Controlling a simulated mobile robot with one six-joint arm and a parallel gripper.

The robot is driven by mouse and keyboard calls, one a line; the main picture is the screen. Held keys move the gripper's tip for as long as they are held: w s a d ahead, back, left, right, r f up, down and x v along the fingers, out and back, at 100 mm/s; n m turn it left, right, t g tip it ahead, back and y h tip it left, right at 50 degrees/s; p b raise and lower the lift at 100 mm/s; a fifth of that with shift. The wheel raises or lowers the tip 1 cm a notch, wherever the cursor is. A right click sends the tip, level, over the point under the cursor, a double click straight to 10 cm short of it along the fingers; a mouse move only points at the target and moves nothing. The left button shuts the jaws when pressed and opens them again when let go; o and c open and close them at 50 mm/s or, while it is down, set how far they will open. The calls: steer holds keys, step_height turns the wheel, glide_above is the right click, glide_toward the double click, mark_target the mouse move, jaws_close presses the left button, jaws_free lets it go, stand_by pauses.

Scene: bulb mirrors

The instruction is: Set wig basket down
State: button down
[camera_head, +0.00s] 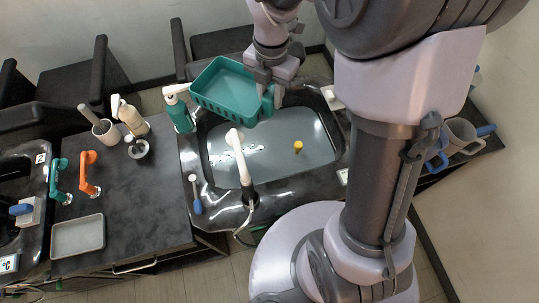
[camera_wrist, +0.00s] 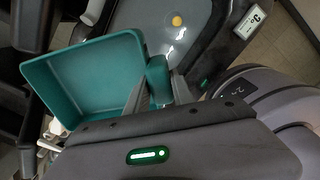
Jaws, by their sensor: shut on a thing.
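The wig basket (camera_head: 228,88) is a teal, open-topped basket with slotted sides. In the head view it is held over the back left part of the sink basin. My gripper (camera_head: 268,86) is shut on its right end. In the wrist view the basket (camera_wrist: 85,75) is at the left, and my gripper (camera_wrist: 160,85) has its fingers at a teal tab on the basket's side. The basket looks empty. Its underside is hidden, and I cannot tell how high it is above the basin.
The black sink (camera_head: 225,205) has a grey basin with a yellow plug (camera_head: 298,146) and a white faucet (camera_head: 238,158). A teal pump bottle (camera_head: 178,112) stands just left of the basket. The dark counter (camera_head: 140,200) has bare room beside a grey tray (camera_head: 78,237).

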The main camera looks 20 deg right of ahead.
step_height(320, 180, down, 12)
steer(key=b, duration=1.9)
glide_above(270, 162)
step_height(270, 162, down, 18)
steer(key=shift+f, duration=0.25)
steer(key=shift+s+r, duration=0.1)
steer(key=shift+r, duration=0.1)
steer(key=c, duration=1.1)
jaws_free()
steer(key=shift+f, duration=0.15)
